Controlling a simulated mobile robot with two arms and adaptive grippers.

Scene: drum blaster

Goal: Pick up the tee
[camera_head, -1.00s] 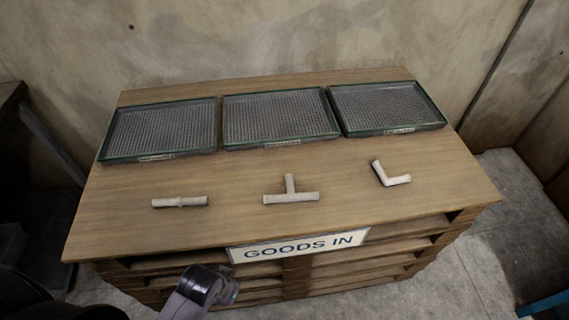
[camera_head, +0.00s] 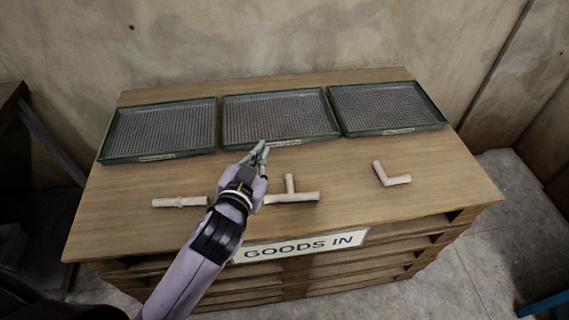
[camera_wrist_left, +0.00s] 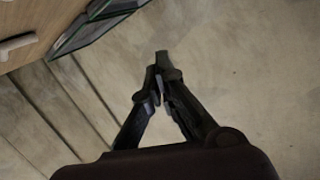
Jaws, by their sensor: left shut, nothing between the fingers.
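The tee (camera_head: 297,197) is a pale T-shaped pipe piece lying on the wooden table top, its stem pointing to the back. My left gripper (camera_head: 262,148) is above the table, left of the tee's stem and near the front edge of the middle tray. It is shut and empty. My left forearm covers the tee's left end. In the left wrist view the fingers (camera_wrist_left: 161,73) meet at their tips, with wall behind them. A pale piece (camera_wrist_left: 17,46) shows at that view's left edge; I cannot tell which it is. My right gripper is not in view.
A straight pipe piece (camera_head: 180,202) lies left of my left arm, and an elbow piece (camera_head: 391,175) lies at the right. Three mesh trays with green rims stand along the back: left (camera_head: 160,130), middle (camera_head: 280,115), right (camera_head: 388,106). A GOODS IN sign (camera_head: 300,246) is on the front edge.

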